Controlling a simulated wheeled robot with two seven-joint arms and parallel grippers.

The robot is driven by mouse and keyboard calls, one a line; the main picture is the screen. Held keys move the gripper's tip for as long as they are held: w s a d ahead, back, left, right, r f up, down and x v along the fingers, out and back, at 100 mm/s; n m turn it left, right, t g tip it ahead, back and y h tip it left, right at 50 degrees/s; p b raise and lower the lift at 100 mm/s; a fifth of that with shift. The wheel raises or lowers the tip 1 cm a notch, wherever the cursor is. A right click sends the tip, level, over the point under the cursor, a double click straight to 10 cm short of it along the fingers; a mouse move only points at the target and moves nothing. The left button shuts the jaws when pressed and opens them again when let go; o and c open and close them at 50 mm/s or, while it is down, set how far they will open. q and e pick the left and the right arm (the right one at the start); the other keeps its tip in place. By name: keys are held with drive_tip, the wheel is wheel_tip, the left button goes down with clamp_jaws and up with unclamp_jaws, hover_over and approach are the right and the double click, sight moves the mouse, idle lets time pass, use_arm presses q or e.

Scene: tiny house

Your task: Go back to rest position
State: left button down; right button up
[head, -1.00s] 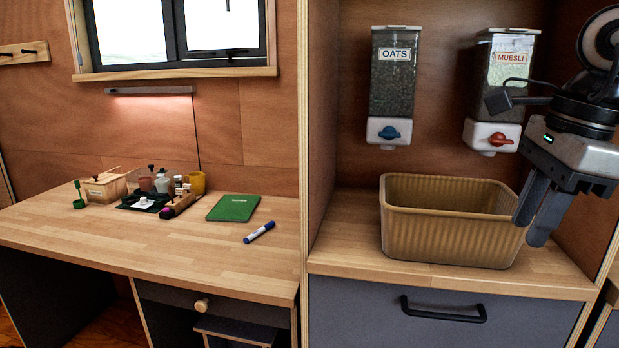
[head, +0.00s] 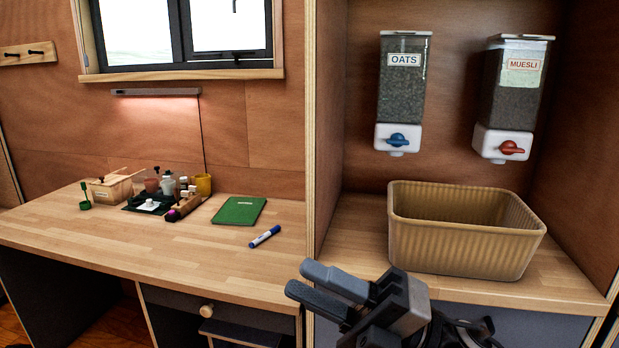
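My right gripper (head: 301,278) is low in the middle of the head view, in front of the counter edge and to the left of the ribbed tan bin. Its two dark fingers point left, with a narrow gap between them and nothing held. Part of its wrist and arm is cut off by the bottom edge. My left gripper is not in view.
The tan bin (head: 465,262) stands on the right counter, below the oats dispenser (head: 402,92) and the muesli dispenser (head: 512,98). On the left desk (head: 130,238) are a green book (head: 238,211), a blue marker (head: 265,236) and several small containers. An upright panel divides the two areas.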

drive_tip(key=w+d+f+m+t+h, duration=0.25)
drive_tip(key=f+m+t+h, duration=0.45)
drive_tip(key=m, duration=0.5)
drive_tip(key=w+d+f+m+t+h, duration=0.1)
drive_tip(key=d+f+m+t+h, duration=0.4)
drive_tip(key=m+t, duration=0.5)
drive_tip(key=s+d+f+m+g+h, duration=0.2)
drive_tip(key=s+f+m, duration=0.4)
drive_tip(key=f, duration=0.4)
drive_tip(key=s+d+f+m+g+h+p, duration=0.1)
drive_tip(key=s+d+f+m+g+h, duration=0.2)
drive_tip(key=f, duration=0.7)
drive_tip(key=s+m+g+h, duration=0.2)
drive_tip(key=s+m+g, duration=0.1)
drive_tip(key=g, duration=0.1)
drive_tip(key=shift+s+d+f+m+h, duration=0.2)
drive_tip(key=shift+m+h, duration=0.1)
drive_tip(key=shift+m, duration=0.1)
